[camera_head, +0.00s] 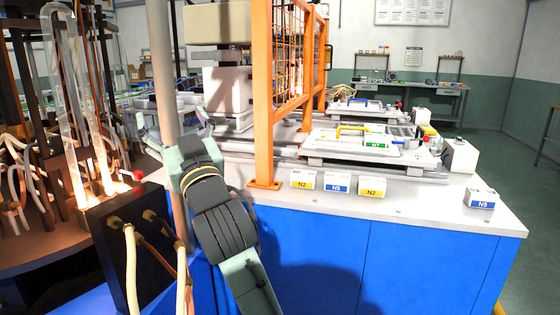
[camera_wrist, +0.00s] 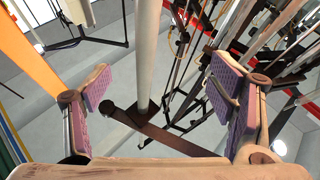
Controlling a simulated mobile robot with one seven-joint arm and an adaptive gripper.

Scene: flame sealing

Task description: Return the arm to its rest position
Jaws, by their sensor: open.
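My arm (camera_head: 225,225) rises from the bottom middle of the head view, bent beside the blue bench's left end.
An orange mesh guard (camera_head: 263,100) stands on the white-topped bench (camera_head: 420,212). Small labelled boxes, N2 (camera_head: 303,180), N5 (camera_head: 337,183), another N2 (camera_head: 372,187) and N5 (camera_head: 482,198), line its front. Glowing glass tubes (camera_head: 70,110) and hoses crowd the left. The bench's front right is mostly clear.

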